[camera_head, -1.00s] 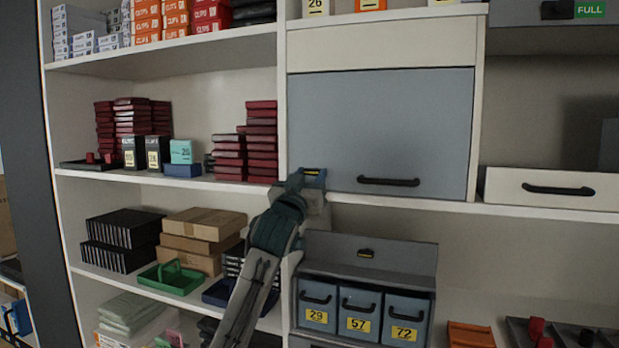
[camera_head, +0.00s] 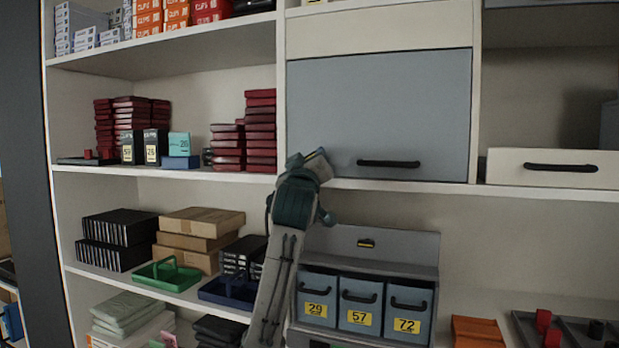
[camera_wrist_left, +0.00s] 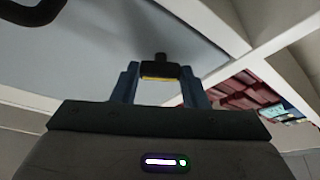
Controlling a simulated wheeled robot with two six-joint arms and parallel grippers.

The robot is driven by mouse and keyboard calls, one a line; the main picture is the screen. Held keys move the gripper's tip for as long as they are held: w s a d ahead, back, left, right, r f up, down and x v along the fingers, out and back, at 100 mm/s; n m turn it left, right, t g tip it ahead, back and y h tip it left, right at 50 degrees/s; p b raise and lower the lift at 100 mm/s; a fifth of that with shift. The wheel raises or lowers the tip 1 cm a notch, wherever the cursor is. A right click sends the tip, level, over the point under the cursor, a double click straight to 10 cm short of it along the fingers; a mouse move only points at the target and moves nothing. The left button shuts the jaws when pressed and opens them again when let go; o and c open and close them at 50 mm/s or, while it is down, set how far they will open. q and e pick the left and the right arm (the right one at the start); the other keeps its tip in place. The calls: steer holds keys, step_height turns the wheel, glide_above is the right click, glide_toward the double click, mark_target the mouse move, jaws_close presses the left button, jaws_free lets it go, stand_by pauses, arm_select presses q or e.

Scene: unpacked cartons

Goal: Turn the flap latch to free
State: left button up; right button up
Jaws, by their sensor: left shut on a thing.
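The flap (camera_head: 380,110) is a large grey-blue panel, closed, with a black bar handle (camera_head: 388,163) low on it. My left gripper (camera_head: 317,156) is at the flap's lower left corner, tilted. In the left wrist view the latch (camera_wrist_left: 160,69), a small black knob with a yellow strip, sits between the two blue fingers of my left gripper (camera_wrist_left: 160,82), which is shut on it. In the head view my gripper mostly hides the latch; only a small slanted yellowish bit shows. My right gripper is not in view.
Below the flap stands a grey unit with bins (camera_head: 359,305) numbered 29, 57 and 72 and a raised lid (camera_head: 395,249). Dark red boxes (camera_head: 260,135) are stacked on the shelf to the left. A white drawer (camera_head: 556,169) is to the right.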

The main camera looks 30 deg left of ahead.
arm_select(q)
steer(key=shift+d+r+n+g+y+b, duration=0.1)
steer(key=shift+n+g+y+b, duration=0.15)
steer(key=shift+n+g+b, duration=1.45)
steer(key=shift+d+r+n+g+y+b, duration=0.15)
steer(key=shift+n+b, duration=0.5)
steer(key=shift+n, duration=2.25)
steer(key=shift+a+r+n+g+y+b, duration=0.1)
steer(key=shift+n+g+y+b, duration=0.2)
steer(key=shift+n+g+b, duration=1.35)
steer(key=shift+n+t+p, duration=0.45)
steer(key=shift+n+t, duration=0.35)
steer(key=shift+n, duration=0.05)
steer(key=o, duration=1)
steer(key=b+v, duration=0.4)
steer(key=v, duration=0.6)
steer(key=shift+s+d, duration=0.25)
steer(key=shift+s, duration=0.05)
